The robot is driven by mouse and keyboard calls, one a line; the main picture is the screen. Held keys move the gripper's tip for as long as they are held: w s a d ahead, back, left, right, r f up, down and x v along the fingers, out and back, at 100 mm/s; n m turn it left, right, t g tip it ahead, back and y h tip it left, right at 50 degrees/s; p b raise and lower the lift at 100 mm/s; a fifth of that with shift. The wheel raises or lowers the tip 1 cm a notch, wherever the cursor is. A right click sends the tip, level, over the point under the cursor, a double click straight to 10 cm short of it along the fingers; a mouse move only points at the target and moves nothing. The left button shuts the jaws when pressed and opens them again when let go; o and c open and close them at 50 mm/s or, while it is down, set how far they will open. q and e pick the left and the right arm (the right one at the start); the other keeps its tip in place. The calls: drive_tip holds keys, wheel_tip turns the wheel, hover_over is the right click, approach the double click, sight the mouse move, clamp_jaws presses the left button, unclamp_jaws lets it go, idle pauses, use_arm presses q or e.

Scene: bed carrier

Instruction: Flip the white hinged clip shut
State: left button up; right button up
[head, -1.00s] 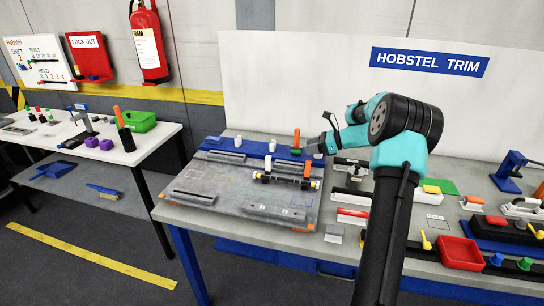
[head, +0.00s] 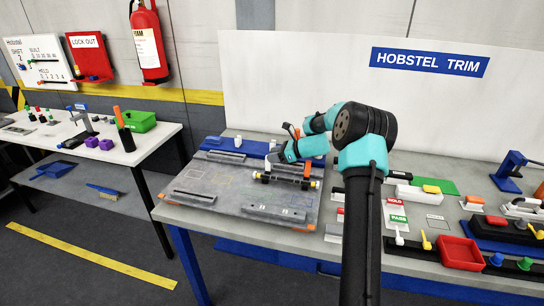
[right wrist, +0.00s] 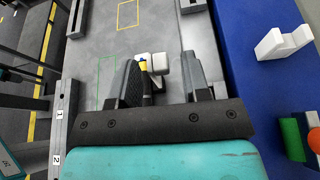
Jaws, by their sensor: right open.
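The white hinged clip (right wrist: 160,65) shows in the right wrist view as small white blocks beyond and between my fingertips, at the end of a dark rod (right wrist: 147,88) with a blue and yellow piece beside it. Whether its flap stands up or lies flat is hard to tell. In the head view the rod (head: 288,180) lies across the grey board (head: 225,185), and the clip is too small there to make out clearly. My right gripper (head: 276,157) is open, its fingers on both sides of the rod in the wrist view, with no visible grip. My left gripper is not in view.
A blue strip (right wrist: 262,90) with a white cradle (right wrist: 284,40) and a green and orange piece (right wrist: 290,137) lies beside the gripper. An upright orange clip (head: 307,170) stands at the rod's right part. A red tray (head: 460,252) stands far right.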

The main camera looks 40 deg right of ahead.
drive_tip(key=shift+w+a+f, duration=0.2)
drive_tip(key=shift+w+a, duration=0.1)
drive_tip(key=shift+w, duration=0.1)
drive_tip(key=c, duration=0.8)
